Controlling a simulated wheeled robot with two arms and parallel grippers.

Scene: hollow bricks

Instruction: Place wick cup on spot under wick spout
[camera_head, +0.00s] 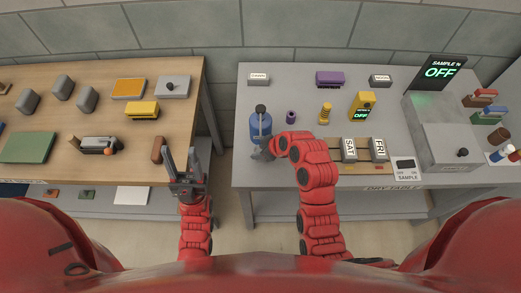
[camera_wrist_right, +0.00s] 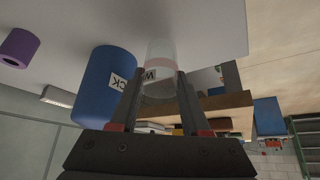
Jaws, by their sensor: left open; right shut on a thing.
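The wick cup (camera_wrist_right: 160,55) is clear, with a white label, and sits between the fingers of my right gripper (camera_wrist_right: 160,85) in the right wrist view. That gripper is shut on it. In the head view my right gripper (camera_head: 262,150) is at the front of the blue wick dispenser (camera_head: 255,128), which has a dark top, and the cup is hard to make out there. The dispenser (camera_wrist_right: 98,95) stands close beside the cup in the wrist view. The spout and the spot under it are not clear. My left gripper (camera_head: 186,165) is open and empty at the wooden table's right edge.
On the grey table (camera_head: 230,175) a small purple cylinder (camera_head: 291,117), a yellow stack (camera_head: 325,113) and a yellow device (camera_head: 362,105) stand right of the dispenser. SAT (camera_head: 349,150) and FRI (camera_head: 379,149) blocks lie nearer. A gap separates the tables.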

